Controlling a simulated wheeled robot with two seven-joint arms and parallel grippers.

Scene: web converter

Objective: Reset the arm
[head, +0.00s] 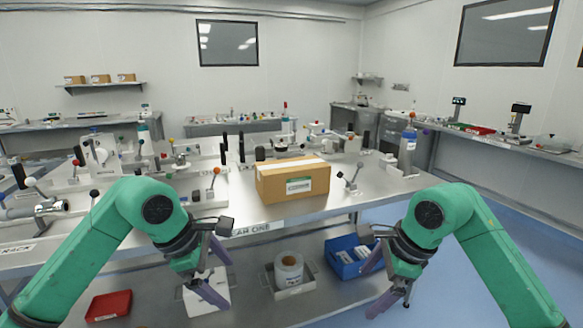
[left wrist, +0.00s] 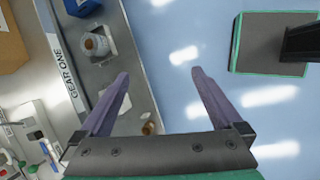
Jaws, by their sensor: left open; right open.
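My left gripper (head: 214,278) hangs in front of the table's front edge, at the left of the head view. Its two purple fingers are apart and empty, which also shows in the left wrist view (left wrist: 160,78). My right gripper (head: 388,284) hangs to the right of it in the head view, also in front of the table, with its fingers apart and nothing seen between them. Both green arms are bent with the grippers pointing down. Neither gripper touches anything that I can see.
A cardboard box (head: 282,184) stands on the metal table (head: 240,212) near its front edge. The lower shelf holds a white roll (head: 289,268) in a tray, a blue bin (head: 345,262) and a red tray (head: 108,304). Blue floor (head: 470,160) is open at the right.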

